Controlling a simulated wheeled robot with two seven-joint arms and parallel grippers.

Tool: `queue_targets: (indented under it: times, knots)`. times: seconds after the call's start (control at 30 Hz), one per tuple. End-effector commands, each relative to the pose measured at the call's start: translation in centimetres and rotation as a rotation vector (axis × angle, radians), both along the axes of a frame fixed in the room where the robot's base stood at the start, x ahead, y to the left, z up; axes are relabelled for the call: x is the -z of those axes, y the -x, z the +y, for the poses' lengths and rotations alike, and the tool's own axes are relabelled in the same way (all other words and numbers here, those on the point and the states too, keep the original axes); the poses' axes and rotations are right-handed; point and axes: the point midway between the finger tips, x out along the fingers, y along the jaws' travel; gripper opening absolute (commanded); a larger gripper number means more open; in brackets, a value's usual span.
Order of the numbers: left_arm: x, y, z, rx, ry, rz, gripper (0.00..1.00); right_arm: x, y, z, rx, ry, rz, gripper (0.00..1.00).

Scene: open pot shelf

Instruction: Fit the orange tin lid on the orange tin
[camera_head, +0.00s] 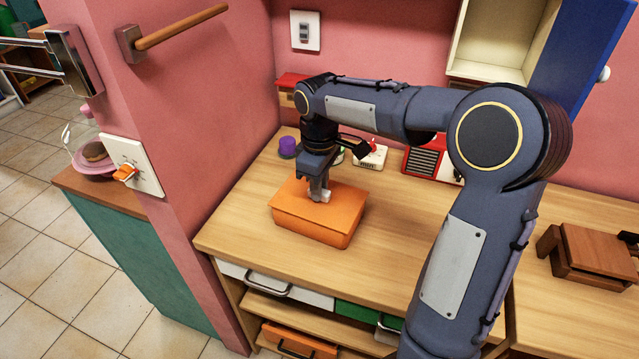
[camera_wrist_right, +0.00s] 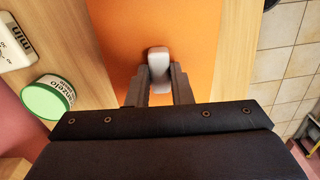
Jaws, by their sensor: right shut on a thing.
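The orange tin (camera_head: 312,232) stands on the wooden counter, below my right gripper. The orange tin lid (camera_head: 293,203) lies over the tin's top, roughly lined up with it; I cannot tell whether it is fully seated. My right gripper (camera_head: 321,194) points down and is shut on the lid's pale knob. In the right wrist view the two fingers (camera_wrist_right: 158,82) hold the knob (camera_wrist_right: 158,60) from both sides, and the orange lid (camera_wrist_right: 208,45) fills the middle. The tin's inside is hidden. My left gripper is not in view.
Behind the tin are a purple item (camera_head: 287,146), a white timer-like box (camera_head: 371,157) and a red slatted box (camera_head: 422,162). A green-rimmed round tub (camera_wrist_right: 48,98) is near the lid. A brown wooden stand (camera_head: 590,251) is at right. Counter right of the tin is clear.

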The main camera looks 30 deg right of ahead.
Motion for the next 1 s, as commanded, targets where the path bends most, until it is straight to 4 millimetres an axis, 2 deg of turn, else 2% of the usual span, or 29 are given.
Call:
queue_targets:
  times: [0.27, 0.3, 0.5, 0.77, 0.87, 1.0]
  knots:
    - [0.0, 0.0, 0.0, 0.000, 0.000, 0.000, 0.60, 0.2, 0.0, 0.0, 0.000, -0.001, 0.002, 0.00]
    - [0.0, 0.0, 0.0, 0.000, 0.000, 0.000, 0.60, 0.2, 0.0, 0.0, 0.000, -0.001, 0.002, 0.22]
    - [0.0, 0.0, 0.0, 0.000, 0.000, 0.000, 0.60, 0.2, 0.0, 0.0, 0.000, 0.000, 0.001, 0.45]
    - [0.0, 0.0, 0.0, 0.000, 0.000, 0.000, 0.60, 0.0, 0.0, 0.0, 0.000, 0.000, 0.001, 0.45]
    - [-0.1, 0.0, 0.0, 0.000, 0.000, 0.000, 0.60, -0.9, 0.0, 0.0, 0.000, 0.000, -0.001, 0.45]
    - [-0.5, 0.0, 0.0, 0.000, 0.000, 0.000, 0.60, -3.3, -0.1, 0.1, -0.001, -0.001, -0.003, 0.45]
